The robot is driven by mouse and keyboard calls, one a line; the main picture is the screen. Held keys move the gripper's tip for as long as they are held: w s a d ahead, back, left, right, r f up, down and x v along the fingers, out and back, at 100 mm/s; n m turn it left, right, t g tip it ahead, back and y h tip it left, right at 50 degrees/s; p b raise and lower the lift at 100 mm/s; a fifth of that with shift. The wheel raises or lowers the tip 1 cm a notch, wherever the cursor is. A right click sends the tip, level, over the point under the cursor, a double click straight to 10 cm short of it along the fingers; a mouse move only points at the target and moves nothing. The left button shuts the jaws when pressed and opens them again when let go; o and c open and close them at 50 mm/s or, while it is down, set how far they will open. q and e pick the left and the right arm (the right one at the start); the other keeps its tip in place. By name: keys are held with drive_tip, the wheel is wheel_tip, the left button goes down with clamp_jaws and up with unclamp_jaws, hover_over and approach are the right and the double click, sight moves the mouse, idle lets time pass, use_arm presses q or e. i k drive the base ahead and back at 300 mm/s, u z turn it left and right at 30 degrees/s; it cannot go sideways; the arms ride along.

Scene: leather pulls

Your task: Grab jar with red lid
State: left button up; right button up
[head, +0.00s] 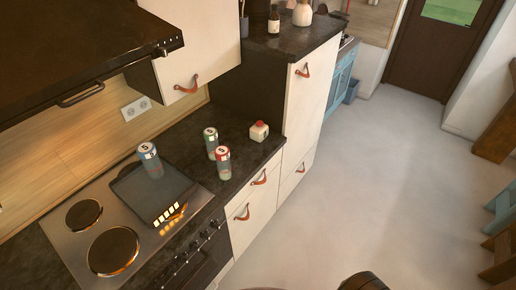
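A jar with a red lid (223,163) stands upright on the dark counter, to the right of the hob, near the counter's front edge. A similar jar with a green lid (211,143) stands close behind it. A similar jar with a blue lid (151,161) stands on the dark tray on the hob. A small whitish squarish container with a red cap (259,132) stands farther right, near the tall cabinet.
The dark tray (130,191) covers part of the hob (72,244). The range hood (90,55) and wall cabinet (190,50) overhang the counter. The tall cabinet (305,100) bounds its right end. The pale floor (380,190) in front is largely clear.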

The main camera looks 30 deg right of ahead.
sight(221, 153)
drive_tip(key=z, duration=0.5)
drive_tip(key=i, duration=0.6)
drive_tip(key=u, duration=2.1)
drive_tip(key=k, duration=0.35)
drive_tip(key=z, duration=0.35)
